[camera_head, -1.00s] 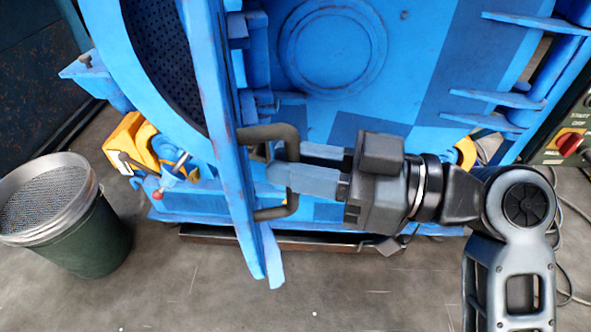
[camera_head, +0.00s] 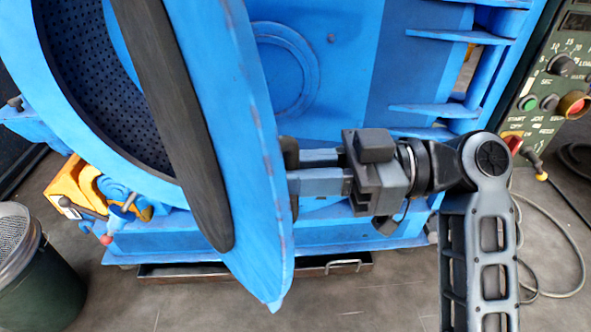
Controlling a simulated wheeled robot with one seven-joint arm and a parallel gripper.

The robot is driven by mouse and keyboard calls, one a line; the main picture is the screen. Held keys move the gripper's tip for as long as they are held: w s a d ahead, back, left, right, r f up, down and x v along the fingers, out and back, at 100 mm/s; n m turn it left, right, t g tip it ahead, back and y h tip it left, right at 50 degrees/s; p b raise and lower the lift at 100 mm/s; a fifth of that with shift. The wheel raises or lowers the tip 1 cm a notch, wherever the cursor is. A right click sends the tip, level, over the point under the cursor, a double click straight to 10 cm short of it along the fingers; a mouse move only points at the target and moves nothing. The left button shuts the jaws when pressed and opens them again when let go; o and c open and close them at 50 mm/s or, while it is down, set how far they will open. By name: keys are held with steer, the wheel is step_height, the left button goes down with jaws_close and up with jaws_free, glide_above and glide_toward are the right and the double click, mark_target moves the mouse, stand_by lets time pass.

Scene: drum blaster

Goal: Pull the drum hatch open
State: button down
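The blue drum hatch (camera_head: 262,215) stands swung out from the drum, almost edge-on in the head view. Its inner face shows a black seal strip (camera_head: 178,120). To its left is part of the drum opening with a dark perforated inside (camera_head: 95,85). The dark hatch handle (camera_head: 290,152) is on the hatch's outer right side, mostly hidden behind the hatch edge. My gripper (camera_head: 297,172) reaches in from the right with its two fingers at the handle, and appears shut on it. The fingertips are hidden by the hatch edge.
A green bin (camera_head: 45,285) with a mesh top stands at lower left. A yellow part (camera_head: 75,185) sits by the machine's base. A control panel (camera_head: 545,105) with cables below is at right. Blue ribs (camera_head: 435,110) project from the machine. Floor in front is clear.

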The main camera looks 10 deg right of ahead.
steer(key=shift+w+a+r, duration=0.1)
steer(key=shift+w, duration=0.2)
steer(key=c, duration=1.2)
jaws_free()
steer(key=shift+a, duration=0.15)
steer(key=shift+o, duration=0.2)
steer(key=shift+s, duration=0.1)
steer(key=d+p, duration=0.1)
steer(key=d, duration=0.6)
steer(key=shift+s+d, duration=0.4)
